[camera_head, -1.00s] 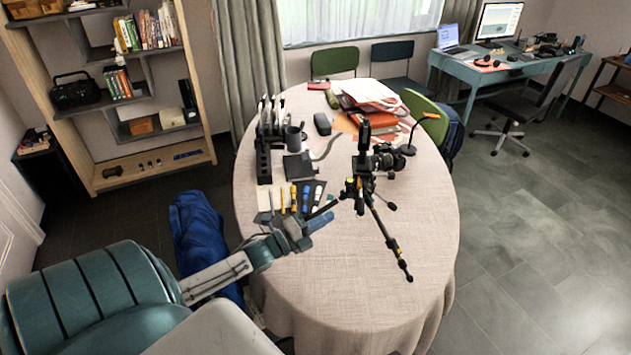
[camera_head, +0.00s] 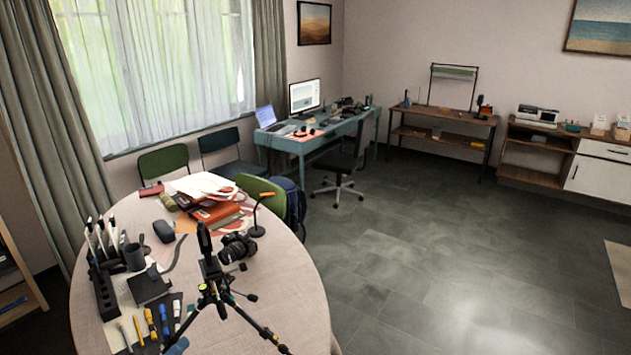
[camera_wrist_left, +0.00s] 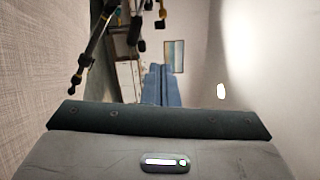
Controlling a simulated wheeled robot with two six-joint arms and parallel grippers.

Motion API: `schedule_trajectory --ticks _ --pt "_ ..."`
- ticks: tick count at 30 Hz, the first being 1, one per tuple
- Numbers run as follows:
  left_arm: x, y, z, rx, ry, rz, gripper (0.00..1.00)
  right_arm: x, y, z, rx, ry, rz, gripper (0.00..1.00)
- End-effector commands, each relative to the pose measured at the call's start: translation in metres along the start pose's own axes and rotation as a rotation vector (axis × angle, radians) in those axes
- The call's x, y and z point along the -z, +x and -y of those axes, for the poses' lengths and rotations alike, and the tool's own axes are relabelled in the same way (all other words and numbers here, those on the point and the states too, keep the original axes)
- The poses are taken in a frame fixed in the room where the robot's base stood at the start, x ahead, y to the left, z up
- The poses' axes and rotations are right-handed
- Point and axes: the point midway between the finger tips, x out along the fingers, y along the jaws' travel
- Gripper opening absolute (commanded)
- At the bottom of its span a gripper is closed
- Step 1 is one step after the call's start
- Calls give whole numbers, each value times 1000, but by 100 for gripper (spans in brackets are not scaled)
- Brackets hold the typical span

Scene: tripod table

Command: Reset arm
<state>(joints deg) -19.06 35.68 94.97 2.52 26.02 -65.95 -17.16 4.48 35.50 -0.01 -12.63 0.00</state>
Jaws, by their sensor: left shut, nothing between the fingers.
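My left gripper (camera_head: 178,346) shows only as a small bluish piece at the bottom edge of the head view, beside the tool mat. In the left wrist view its two blue fingers (camera_wrist_left: 161,86) lie together, shut and empty. The black tripod (camera_head: 213,290) stands on the round table (camera_head: 285,285), to the right of the gripper in the head view. It also shows dark at the upper left of the left wrist view (camera_wrist_left: 93,50). Most of my left arm is out of the head view. My right gripper is in neither view.
A black camera (camera_head: 238,247), a desk lamp (camera_head: 258,215), folders (camera_head: 212,210) and a black tool rack (camera_head: 104,290) stand on the table. Screwdrivers lie on a dark mat (camera_head: 178,300). Open grey floor (camera_head: 430,270) lies to the right.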

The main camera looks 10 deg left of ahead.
Motion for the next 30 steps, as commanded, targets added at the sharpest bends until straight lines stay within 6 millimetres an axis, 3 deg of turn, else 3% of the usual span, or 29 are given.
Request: schedule_trajectory --ticks 5,11,17,21,30 --pt "19 0 -10 -95 -130 55 0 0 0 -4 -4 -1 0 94" --pt "62 -10 -28 -326 -459 226 0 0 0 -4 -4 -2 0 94" --pt "106 -43 -34 -550 -791 460 0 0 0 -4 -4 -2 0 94" --pt "137 -76 -28 -688 -1005 655 0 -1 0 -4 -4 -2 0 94" --pt "177 -135 -6 -857 -1262 971 0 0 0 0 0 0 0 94"
